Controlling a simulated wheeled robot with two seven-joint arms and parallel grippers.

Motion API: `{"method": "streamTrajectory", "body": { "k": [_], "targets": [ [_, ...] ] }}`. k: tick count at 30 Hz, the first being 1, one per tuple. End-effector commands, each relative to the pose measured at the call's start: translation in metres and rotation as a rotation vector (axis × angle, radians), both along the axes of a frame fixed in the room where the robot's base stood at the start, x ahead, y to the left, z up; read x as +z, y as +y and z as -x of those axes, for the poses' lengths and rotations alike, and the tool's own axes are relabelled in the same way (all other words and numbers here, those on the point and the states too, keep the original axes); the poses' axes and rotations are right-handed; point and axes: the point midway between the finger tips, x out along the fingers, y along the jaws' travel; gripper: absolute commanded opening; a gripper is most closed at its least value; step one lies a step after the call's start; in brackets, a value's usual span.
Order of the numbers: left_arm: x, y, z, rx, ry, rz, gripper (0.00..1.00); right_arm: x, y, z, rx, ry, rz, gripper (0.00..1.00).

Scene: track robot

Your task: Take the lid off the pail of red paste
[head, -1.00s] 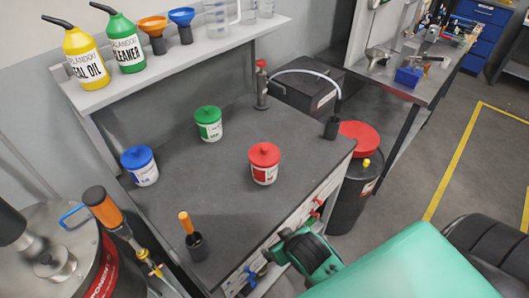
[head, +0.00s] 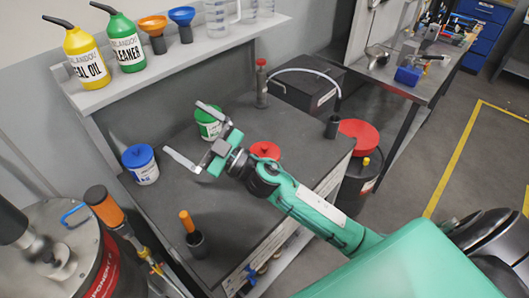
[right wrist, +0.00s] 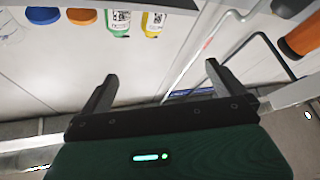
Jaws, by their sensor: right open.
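The pail of red paste stands upright on the dark bench; its red knobbed lid (head: 265,150) is on it, and my right arm hides most of its body in the head view. My right gripper (head: 187,130) is open and empty above the bench, left of the red pail, its fingers spread between the green and blue pails. In the right wrist view the open fingers (right wrist: 160,85) have nothing between them, and no pail shows there. My left gripper is not in view.
A blue-lidded pail (head: 140,165) stands left, and a green-lidded pail (head: 208,128), partly hidden by a finger, stands behind. An orange-handled tool in a dark holder (head: 196,244) stands at the front. A shelf (head: 190,55) with bottles and funnels runs behind.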

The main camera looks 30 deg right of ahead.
Motion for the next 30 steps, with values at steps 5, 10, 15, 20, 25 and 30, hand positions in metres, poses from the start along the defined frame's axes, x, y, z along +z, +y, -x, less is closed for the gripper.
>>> {"method": "streamTrajectory", "body": {
  "k": [5,10,15,20,25,30],
  "targets": [
    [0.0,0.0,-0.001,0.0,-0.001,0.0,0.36,0.008,0.04,0.007,0.268,-0.107,0.189,1.0],
    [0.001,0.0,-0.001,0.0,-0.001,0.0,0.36,-0.011,0.059,0.012,0.495,-0.111,0.426,1.0],
    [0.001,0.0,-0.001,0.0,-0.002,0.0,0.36,-0.043,0.053,0.007,0.663,-0.021,0.708,1.0],
    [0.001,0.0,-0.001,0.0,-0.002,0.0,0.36,-0.073,0.02,-0.007,0.743,0.151,0.993,1.0],
    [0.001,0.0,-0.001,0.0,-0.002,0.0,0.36,-0.093,-0.042,-0.029,0.725,0.415,1.285,1.0],
    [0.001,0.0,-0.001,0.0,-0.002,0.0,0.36,-0.091,-0.118,-0.049,0.608,0.726,1.516,1.0]
  ]
}}
